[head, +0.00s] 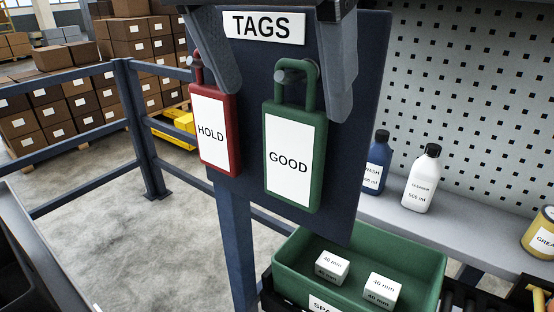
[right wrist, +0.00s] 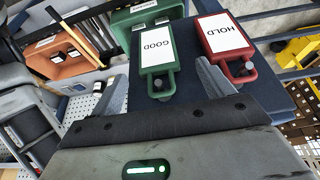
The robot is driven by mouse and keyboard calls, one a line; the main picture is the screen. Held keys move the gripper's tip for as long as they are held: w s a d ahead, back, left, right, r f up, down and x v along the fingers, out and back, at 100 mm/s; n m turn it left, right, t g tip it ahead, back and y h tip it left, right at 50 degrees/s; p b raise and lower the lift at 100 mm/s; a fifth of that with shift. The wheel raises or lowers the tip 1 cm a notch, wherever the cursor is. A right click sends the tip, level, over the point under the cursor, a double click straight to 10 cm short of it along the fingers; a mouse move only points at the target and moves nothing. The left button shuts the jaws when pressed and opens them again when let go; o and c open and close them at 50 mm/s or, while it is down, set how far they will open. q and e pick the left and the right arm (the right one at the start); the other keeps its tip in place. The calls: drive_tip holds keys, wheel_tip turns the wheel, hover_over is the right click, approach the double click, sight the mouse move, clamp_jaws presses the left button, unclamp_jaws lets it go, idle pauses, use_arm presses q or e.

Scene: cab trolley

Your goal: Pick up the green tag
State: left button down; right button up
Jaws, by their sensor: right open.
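The green tag (head: 291,165) has a white label reading GOOD and hangs by its loop from a peg on the dark blue TAGS board (head: 352,165). It also shows in the right wrist view (right wrist: 157,48). My right gripper (head: 285,104) comes in from the top of the head view, open and empty. Its fingers stand apart on either side of the green tag's loop. In the right wrist view, the tag's loop lies between the fingers (right wrist: 162,82). Whether they touch anything is unclear. My left gripper is not in view.
A red tag (head: 214,132) reading HOLD hangs close to the left of the green one, near my left-hand finger. Below is a green bin (head: 420,262) with two white boxes (head: 382,290). Bottles (head: 422,180) stand on the shelf at right. Blue rails (head: 140,125) stand left.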

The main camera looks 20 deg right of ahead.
sight(289, 116)
drive_tip(key=shift+w+d+f, duration=0.1)
drive_tip(key=shift+d+f, duration=0.05)
drive_tip(key=shift+f, duration=0.3)
drive_tip(key=b+x, duration=0.4)
drive_tip(key=b, duration=0.1)
drive_tip(key=shift+d, duration=0.2)
drive_tip(key=shift+d+f+b, duration=0.15)
drive_tip(key=shift+f+b, duration=0.15)
drive_tip(key=shift+b, duration=0.25)
drive_tip(key=shift+w+f, duration=0.1)
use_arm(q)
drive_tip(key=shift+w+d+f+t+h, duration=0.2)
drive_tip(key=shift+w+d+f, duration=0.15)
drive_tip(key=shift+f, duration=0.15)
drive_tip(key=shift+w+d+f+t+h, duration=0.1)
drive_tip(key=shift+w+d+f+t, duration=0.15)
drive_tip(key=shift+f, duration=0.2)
use_arm(e)
drive_tip(key=c, duration=1.1)
